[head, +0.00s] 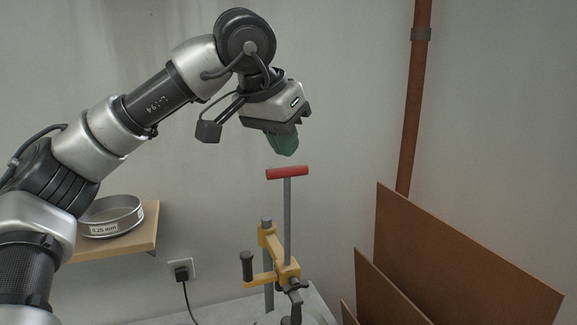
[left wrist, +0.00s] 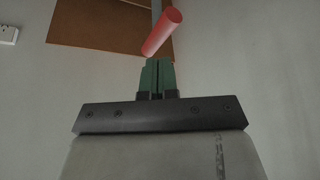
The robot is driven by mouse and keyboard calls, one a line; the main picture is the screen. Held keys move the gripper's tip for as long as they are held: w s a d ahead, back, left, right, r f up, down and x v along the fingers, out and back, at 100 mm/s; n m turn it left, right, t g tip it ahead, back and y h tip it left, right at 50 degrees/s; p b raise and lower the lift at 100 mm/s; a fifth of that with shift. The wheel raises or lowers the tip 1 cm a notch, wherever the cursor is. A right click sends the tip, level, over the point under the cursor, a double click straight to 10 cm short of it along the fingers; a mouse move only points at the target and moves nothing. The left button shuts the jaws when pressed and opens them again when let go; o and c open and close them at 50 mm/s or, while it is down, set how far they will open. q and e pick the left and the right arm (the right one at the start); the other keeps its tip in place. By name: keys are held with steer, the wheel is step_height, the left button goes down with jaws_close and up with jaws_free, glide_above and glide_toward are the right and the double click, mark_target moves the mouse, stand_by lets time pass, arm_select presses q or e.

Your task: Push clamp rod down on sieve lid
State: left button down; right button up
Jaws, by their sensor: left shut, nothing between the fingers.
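The clamp rod (head: 287,225) stands upright in a yellow clamp (head: 268,240), with a red T-handle (head: 287,172) across its top. The red handle also shows in the left wrist view (left wrist: 162,33), just past the fingertips. My left gripper (head: 287,150) is above the handle, pointing down, with its green fingers shut and empty. A small gap shows between fingertips and handle in the head view. The fingers are together in the left wrist view (left wrist: 157,65). The sieve lid cannot be made out at the bottom of the head view. My right gripper is not in view.
A sieve (head: 112,216) labelled 0.25 mm sits on a wooden wall shelf (head: 146,238) at left. Brown boards (head: 460,255) lean at right, near a rusty pipe (head: 415,100). A socket with a plugged cable (head: 181,270) is on the wall. The air around the handle is clear.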

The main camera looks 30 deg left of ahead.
mark_target(285, 168)
arm_select(q)
steer(key=shift+f+b, duration=0.9)
steer(key=shift+f, duration=0.35)
steer(key=shift+f+b, duration=2.8)
steer(key=shift+f, duration=1.3)
steer(key=shift+r, duration=0.1)
step_height(285, 168, up, 7)
steer(key=p, duration=0.6)
steer(key=shift+p, duration=0.3)
